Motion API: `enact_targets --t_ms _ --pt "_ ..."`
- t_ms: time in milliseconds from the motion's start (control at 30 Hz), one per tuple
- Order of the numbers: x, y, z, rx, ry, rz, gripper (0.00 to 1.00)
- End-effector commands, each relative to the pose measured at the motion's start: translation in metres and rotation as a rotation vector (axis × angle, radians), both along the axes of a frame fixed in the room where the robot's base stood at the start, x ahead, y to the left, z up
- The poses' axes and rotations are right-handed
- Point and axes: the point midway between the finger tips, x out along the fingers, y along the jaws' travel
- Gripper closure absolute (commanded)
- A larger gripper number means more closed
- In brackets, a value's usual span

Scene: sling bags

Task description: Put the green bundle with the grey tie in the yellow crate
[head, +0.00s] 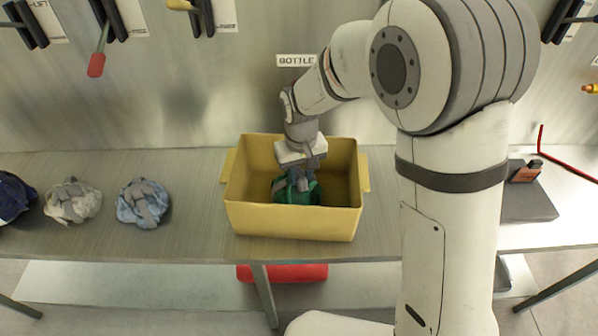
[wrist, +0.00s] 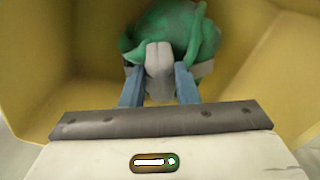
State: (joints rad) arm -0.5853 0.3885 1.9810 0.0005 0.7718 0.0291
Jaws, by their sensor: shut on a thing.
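The green bundle (head: 294,192) is inside the yellow crate (head: 290,222), near its middle; the crate's front wall hides its lower part. My gripper (head: 304,180) reaches down into the crate from above. In the wrist view my gripper (wrist: 159,88) is shut on the grey tie (wrist: 159,62) of the green bundle (wrist: 180,25). The yellow crate's walls (wrist: 50,60) surround it in that view. I cannot tell whether the bundle touches the crate floor.
To the left on the table (head: 190,235) lie a blue-grey bundle (head: 143,203), a cream bundle (head: 72,201) and a dark blue bundle (head: 12,197). A dark grey flat block (head: 525,205) is at the right. A red roll (head: 285,273) lies below the table.

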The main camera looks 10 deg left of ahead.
Motion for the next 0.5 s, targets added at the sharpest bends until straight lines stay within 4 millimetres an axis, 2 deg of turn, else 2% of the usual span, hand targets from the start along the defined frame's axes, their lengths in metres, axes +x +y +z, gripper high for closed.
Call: enact_targets --t_ms 33,300,500 --pt "-0.0001 0.0001 -0.0022 0.000 0.000 0.000 0.72" --pt "-0.0003 0.0003 -0.0011 0.000 0.000 0.001 0.50" --pt "-0.0003 0.0005 -0.0007 0.000 0.000 0.001 0.50"
